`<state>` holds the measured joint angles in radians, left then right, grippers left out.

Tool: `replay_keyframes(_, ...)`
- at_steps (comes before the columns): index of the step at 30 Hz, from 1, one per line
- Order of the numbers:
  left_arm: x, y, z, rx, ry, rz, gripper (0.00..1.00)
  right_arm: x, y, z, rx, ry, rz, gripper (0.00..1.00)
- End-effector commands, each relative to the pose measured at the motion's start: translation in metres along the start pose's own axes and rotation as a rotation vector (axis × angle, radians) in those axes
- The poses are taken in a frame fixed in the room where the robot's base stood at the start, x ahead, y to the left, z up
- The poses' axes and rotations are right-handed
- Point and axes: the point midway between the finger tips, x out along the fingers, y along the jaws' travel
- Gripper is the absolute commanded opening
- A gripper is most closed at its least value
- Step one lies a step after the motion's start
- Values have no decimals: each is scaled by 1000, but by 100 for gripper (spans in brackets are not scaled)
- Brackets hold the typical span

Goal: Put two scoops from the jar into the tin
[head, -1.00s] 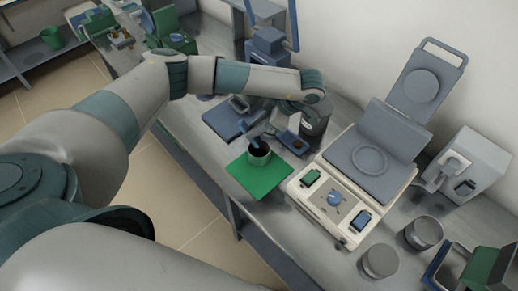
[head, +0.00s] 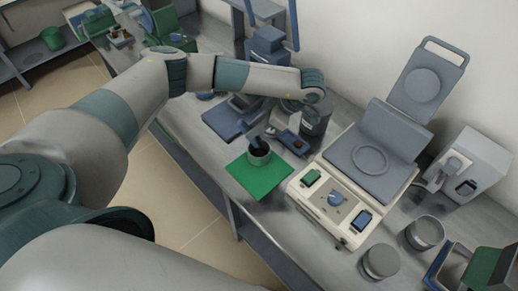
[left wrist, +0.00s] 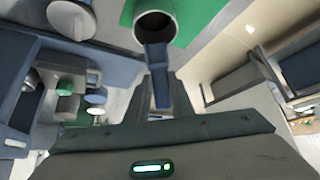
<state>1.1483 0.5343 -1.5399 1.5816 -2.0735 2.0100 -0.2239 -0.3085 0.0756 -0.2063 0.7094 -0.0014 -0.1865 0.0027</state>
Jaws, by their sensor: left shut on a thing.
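My left gripper (head: 264,130) is shut on a blue scoop (head: 257,141), and the arm reaches over the bench from the left. The scoop's lower end is at the mouth of a small grey open container (head: 260,158) on a green mat (head: 245,176). In the left wrist view the scoop (left wrist: 157,75) runs from the fingers to the rim of this container (left wrist: 140,27), whose inside is dark. I cannot tell for sure whether it is the jar or the tin. A dark canister with a pale label (head: 314,124) stands behind, partly hidden by the wrist. My right gripper does not show.
A cream balance-like device (head: 325,213) with a raised grey lid stands right of the mat. Two grey round tins (head: 380,263) (head: 425,233) stand at the lower right. A blue tray (head: 225,122) lies behind the mat. The bench edge is close to the mat's left.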

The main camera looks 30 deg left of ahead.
Motion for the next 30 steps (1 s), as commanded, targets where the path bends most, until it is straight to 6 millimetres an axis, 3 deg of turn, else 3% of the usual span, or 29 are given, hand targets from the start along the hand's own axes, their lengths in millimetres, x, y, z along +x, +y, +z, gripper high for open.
replay_keyframes(23, 0, -3, 0, 0, -3, -1, 0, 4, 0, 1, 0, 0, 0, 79)
replay_keyframes(30, 5, -2, -10, -2, -109, 0, 0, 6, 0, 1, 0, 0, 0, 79)
